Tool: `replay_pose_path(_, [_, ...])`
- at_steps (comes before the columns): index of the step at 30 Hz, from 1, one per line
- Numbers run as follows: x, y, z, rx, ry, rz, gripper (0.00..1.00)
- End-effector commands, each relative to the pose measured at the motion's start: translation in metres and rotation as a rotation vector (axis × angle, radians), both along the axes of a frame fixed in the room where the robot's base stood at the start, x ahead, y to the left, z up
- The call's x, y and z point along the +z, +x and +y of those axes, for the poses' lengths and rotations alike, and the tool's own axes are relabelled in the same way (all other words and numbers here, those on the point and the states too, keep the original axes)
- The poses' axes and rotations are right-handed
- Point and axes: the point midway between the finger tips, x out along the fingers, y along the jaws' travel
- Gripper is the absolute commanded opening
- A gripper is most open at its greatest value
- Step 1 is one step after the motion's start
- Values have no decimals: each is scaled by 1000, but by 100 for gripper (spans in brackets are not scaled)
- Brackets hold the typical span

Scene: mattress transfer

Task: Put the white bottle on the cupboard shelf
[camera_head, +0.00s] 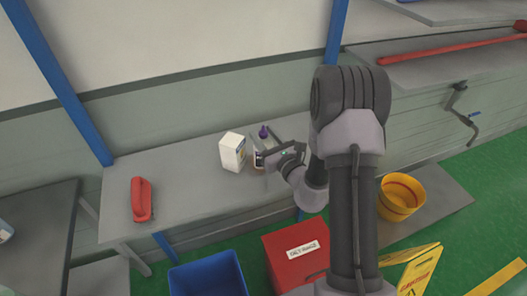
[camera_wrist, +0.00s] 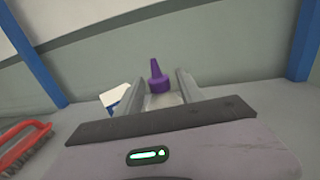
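A bottle with a purple nozzle cap (camera_head: 263,132) stands upright on the grey table, beside a white carton-like container (camera_head: 232,152). In the wrist view the bottle's purple cap (camera_wrist: 158,76) rises between my fingers, and its pale body is mostly hidden below. My gripper (camera_head: 262,159) is low over the table at the bottle, coming from the right. Its two fingers show in the wrist view (camera_wrist: 161,92), one on each side of the bottle. I cannot tell whether they press on it. No cupboard shelf can be made out with certainty.
A red-handled brush (camera_head: 142,199) lies at the table's left, also in the wrist view (camera_wrist: 24,143). A blue bin (camera_head: 208,277), a red box (camera_head: 297,254) and a yellow bucket (camera_head: 401,197) are below. A shelf-like grey surface (camera_head: 440,72) is upper right. Blue posts stand behind the table.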

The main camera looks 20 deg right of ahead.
Motion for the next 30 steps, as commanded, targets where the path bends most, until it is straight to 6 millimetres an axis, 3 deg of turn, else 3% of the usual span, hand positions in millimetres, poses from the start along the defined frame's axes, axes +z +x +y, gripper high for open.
replay_pose_path(1, [0,0,0,0,0,0,32])
replay_pose_path(6, [0,0,0,0,0,0,0])
replay_pose_path(30, [-1,-1,0,1,0,1,0])
